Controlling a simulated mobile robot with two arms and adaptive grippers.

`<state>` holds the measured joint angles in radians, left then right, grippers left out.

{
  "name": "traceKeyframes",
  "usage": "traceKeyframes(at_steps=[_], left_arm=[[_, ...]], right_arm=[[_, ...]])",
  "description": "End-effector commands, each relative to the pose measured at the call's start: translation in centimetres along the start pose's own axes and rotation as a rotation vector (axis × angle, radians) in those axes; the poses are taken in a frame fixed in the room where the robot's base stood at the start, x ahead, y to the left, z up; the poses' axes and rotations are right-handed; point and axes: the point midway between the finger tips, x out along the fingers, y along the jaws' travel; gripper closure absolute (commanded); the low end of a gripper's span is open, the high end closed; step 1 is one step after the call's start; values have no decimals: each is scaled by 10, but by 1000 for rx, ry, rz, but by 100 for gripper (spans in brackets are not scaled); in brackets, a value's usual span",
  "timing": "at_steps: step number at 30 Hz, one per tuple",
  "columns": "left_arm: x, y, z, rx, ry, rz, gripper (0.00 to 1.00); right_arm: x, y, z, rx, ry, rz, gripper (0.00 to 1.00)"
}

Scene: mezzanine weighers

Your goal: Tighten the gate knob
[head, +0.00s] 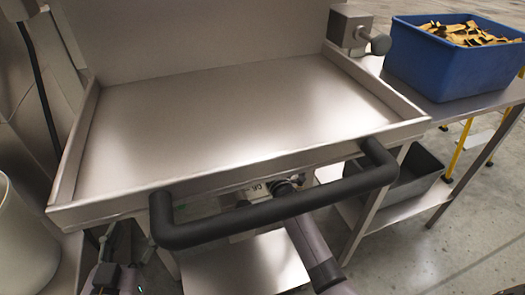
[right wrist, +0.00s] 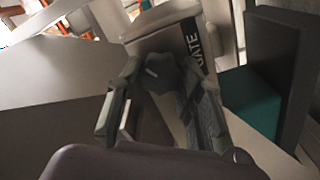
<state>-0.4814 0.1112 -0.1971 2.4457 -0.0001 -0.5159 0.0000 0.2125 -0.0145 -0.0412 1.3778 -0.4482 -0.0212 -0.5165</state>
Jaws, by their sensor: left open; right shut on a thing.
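The gate knob (right wrist: 160,76) is a dark lobed knob with a pale line on its face, on a light grey housing marked GATE (right wrist: 203,50) in the right wrist view. My right gripper (right wrist: 155,100) is shut on the knob, one finger on each side. In the head view the housing (head: 243,196) shows under the metal tray, partly hidden by the black handle, and the knob cannot be made out clearly there. My left gripper (head: 127,243) is open and empty at the lower left, below the tray's front edge.
The metal tray (head: 240,110) is empty, and its thick black handle (head: 275,210) crosses above my right forearm. A round-ended knob on a bracket (head: 350,27) stands behind.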

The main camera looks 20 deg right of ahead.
Motion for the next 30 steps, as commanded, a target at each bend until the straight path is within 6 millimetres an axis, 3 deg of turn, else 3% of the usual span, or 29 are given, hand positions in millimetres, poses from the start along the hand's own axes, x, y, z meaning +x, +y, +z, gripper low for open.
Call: traceKeyframes(at_steps=[9, 10, 18, 30], left_arm=[[0, 0, 0, 0, -1, 0, 46], [0, 0, 0, 0, -1, 0, 46], [0, 0, 0, 0, 0, -1, 46], [0, 0, 0, 0, -1, 1, 46]], right_arm=[[0, -2, 1, 5, -3, -3, 93], [0, -2, 1, 5, -3, -3, 64], [0, -1, 0, 3, -1, -2, 46], [-6, -1, 1, 2, -1, -1, 45]])
